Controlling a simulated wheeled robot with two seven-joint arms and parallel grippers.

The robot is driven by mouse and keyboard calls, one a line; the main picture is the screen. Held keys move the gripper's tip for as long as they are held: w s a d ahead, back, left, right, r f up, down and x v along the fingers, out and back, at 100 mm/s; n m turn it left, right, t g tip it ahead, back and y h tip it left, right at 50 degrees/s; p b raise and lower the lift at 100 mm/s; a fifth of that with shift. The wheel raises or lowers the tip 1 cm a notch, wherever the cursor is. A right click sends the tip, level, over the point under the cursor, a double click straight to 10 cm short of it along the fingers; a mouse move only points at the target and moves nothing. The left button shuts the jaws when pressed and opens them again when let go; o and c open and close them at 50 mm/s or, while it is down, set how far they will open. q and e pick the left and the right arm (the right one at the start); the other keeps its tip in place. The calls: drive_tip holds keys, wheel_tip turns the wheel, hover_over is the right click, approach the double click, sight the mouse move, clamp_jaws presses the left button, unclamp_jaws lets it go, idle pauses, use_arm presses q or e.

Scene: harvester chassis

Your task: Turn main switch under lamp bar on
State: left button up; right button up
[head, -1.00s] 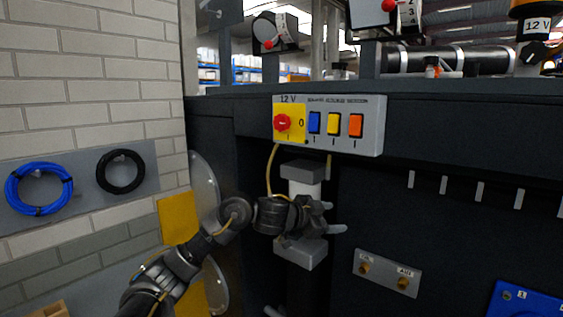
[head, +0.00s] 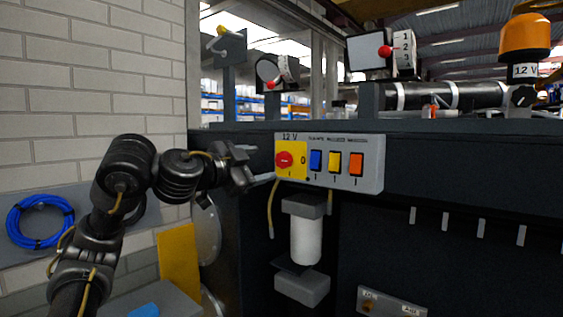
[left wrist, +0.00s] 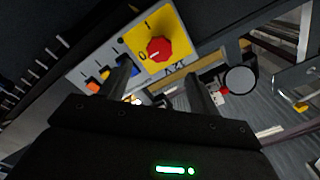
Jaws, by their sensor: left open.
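The main switch is a red knob (head: 284,160) on a yellow plate at the left end of a grey switch panel (head: 373,165) marked 12 V. A 0 is to its right and an I below it. The knob also shows in the left wrist view (left wrist: 159,49), ahead of the fingers. My right gripper is not in view.
Blue (head: 316,160), yellow (head: 335,162) and orange (head: 356,163) rockers sit right of the knob. A white cylinder (head: 306,241) and a hanging yellow cable (head: 272,208) are below the panel. Lamps and an orange beacon (head: 526,38) stand above. A brick wall (head: 95,95) is at left.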

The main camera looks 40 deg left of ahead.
sight(282, 160)
use_arm(q)
drive_tip(key=w+p, duration=0.1)
drive_tip(key=w, duration=0.6)
drive_tip(key=shift+w+p, duration=0.25)
drive_tip(key=shift+p, duration=0.15)
drive_tip(key=shift+w+a, duration=0.1)
drive_tip(key=shift+w, duration=0.45)
